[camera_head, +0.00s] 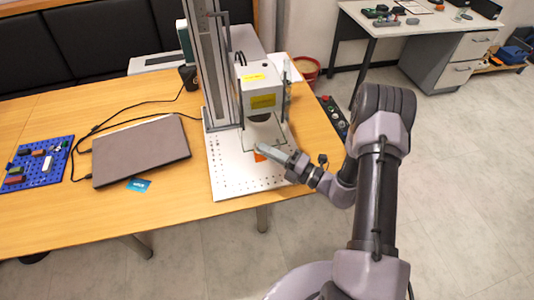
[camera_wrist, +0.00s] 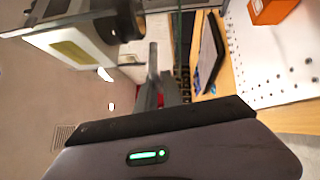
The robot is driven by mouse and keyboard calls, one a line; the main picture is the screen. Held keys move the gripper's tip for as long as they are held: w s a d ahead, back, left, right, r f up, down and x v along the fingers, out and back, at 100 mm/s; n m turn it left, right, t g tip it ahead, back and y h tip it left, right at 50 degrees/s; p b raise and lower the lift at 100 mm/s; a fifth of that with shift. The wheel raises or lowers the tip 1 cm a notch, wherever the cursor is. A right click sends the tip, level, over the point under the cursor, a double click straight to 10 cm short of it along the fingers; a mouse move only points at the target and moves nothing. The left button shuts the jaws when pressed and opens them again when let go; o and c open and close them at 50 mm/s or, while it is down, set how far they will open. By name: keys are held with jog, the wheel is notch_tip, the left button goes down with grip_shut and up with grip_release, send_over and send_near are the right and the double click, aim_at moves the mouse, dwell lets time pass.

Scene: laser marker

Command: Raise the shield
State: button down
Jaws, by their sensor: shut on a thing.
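The laser marker's head (camera_head: 262,92) is a white box with yellow labels, mounted on a tall metal column. The shield (camera_head: 266,136) is a clear, green-edged pane below the head. In the wrist view the shield (camera_wrist: 177,45) shows nearly edge-on as a thin dark-green strip by the fingers. My gripper (camera_head: 265,149) reaches in from the right at the shield's lower part and is shut on it. In the wrist view the fingertips of my gripper (camera_wrist: 154,62) are close together. The exact contact is too small to see clearly.
A perforated white base plate (camera_head: 228,180) lies under the marker, with an orange block (camera_head: 259,157) on it. A closed laptop (camera_head: 140,150) and a blue pegboard (camera_head: 38,163) lie left on the wooden table. A control strip (camera_head: 333,115) is at the right edge.

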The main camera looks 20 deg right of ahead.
notch_tip(320, 180, up, 5)
jog(key=shift+f+p, duration=0.1)
jog(key=shift+p, duration=1.15)
jog(key=c, duration=1.5)
grip_release()
jog(key=shift+d, duration=0.1)
jog(key=p+v, duration=0.1)
jog(key=v, duration=1.6)
jog(key=shift+s+d+p, duration=0.15)
jog(key=shift+p, duration=0.15)
